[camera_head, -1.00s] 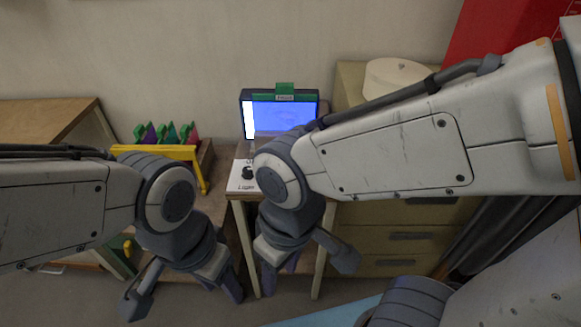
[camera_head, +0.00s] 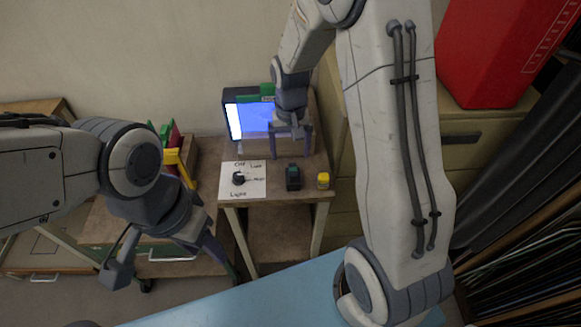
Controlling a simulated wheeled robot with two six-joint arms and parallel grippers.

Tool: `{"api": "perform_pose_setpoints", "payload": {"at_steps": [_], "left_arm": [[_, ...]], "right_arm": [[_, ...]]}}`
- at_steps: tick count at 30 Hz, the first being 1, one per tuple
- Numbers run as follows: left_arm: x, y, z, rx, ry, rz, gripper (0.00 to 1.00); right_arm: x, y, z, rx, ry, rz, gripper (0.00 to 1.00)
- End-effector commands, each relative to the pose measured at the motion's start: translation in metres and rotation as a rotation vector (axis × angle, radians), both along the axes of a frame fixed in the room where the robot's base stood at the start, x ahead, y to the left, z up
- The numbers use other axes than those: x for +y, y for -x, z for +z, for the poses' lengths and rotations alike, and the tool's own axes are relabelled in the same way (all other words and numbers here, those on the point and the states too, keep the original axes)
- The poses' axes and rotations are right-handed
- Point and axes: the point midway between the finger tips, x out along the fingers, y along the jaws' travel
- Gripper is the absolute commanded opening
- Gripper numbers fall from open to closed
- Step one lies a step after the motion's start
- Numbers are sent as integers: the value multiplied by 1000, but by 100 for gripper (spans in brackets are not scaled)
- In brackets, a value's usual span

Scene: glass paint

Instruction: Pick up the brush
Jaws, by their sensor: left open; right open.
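I cannot make out a brush in the head view. My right gripper (camera_head: 290,150) points down over the back of the small brown table (camera_head: 267,190), in front of the lit blue screen (camera_head: 248,118). Its fingers are spread, with nothing seen between them. My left gripper (camera_head: 171,272) is open and empty at the lower left, in front of a dark green drawer unit. My arms hide part of the screen and of the yellow and coloured items behind the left arm.
The small table carries a Light dial card (camera_head: 242,180), a dark green-topped block (camera_head: 293,177) and a yellow block (camera_head: 323,180). A yellow rack (camera_head: 178,160) stands left. A light blue surface (camera_head: 270,300) lies in front. A red box (camera_head: 490,50) is at the upper right.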

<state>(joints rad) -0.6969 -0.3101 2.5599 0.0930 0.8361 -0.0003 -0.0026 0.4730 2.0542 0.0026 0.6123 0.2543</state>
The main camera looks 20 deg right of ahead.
Motion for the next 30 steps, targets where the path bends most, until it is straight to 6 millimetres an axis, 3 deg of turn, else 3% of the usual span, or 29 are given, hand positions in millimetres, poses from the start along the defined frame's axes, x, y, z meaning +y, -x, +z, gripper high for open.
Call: {"api": "perform_pose_setpoints", "payload": {"at_steps": [3, 9, 17, 24, 30], "left_arm": [[0, 0, 4, 0, 0, 0, 50], [0, 0, 8, 0, 0, 0, 50], [0, 0, 15, 0, 0, 1, 50], [0, 0, 26, 0, 0, 1, 50], [0, 0, 27, 0, 0, 1, 50]], "right_arm": [[-10, -4, -15, 7, 1, -31, 90], [-8, -4, -46, 7, 1, -29, 90], [-6, -1, -66, 7, 1, -26, 90], [-5, 4, -100, 7, 1, -26, 90], [-5, 3, -110, 2, 2, -26, 90]]}}
